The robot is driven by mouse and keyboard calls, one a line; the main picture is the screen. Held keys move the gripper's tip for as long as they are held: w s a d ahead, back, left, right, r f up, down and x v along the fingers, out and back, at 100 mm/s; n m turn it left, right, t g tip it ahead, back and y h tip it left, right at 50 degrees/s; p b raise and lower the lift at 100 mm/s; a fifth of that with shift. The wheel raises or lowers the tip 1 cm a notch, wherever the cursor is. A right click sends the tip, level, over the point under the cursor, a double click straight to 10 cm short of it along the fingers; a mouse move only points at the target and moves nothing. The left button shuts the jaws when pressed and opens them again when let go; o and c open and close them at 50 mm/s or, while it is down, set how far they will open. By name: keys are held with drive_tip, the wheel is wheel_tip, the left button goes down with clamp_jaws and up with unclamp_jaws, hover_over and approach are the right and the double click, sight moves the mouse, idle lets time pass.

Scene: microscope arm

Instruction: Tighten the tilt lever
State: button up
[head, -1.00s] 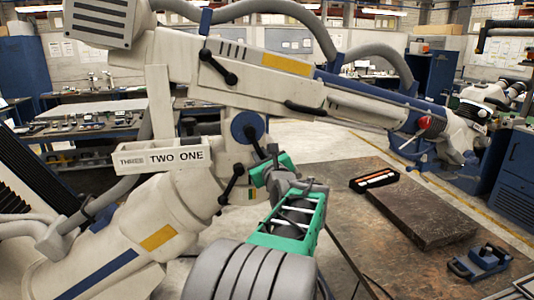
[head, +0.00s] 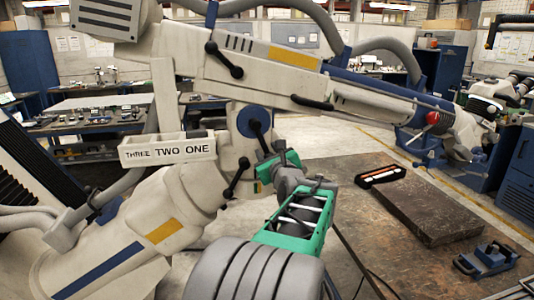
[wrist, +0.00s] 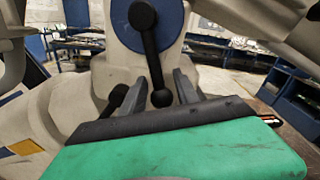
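A black ball-ended lever (wrist: 153,60) hangs from a blue round hub (wrist: 172,22) on a cream microscope arm, likely the tilt lever. The hub also shows in the head view (head: 254,122). My gripper (wrist: 158,86) has its two grey fingers spread, one on each side of the lever's lower end and ball. Gaps show on both sides, so it appears open and not clamped. In the head view my green gripper (head: 272,160) is just below the hub and hides the lever's lower end.
Another black lever (head: 237,178) sits close at the lower left of the hub, and a third (head: 225,60) is higher up. A table (head: 350,235) at the right carries a dark slab (head: 425,210), an orange-and-black case (head: 380,176) and a blue tool (head: 486,260).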

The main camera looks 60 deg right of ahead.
drive_tip(key=b+v, duration=0.1)
drive_tip(key=v, duration=0.6)
drive_tip(key=shift+f+b, duration=0.2)
drive_tip(key=shift+b, duration=0.2)
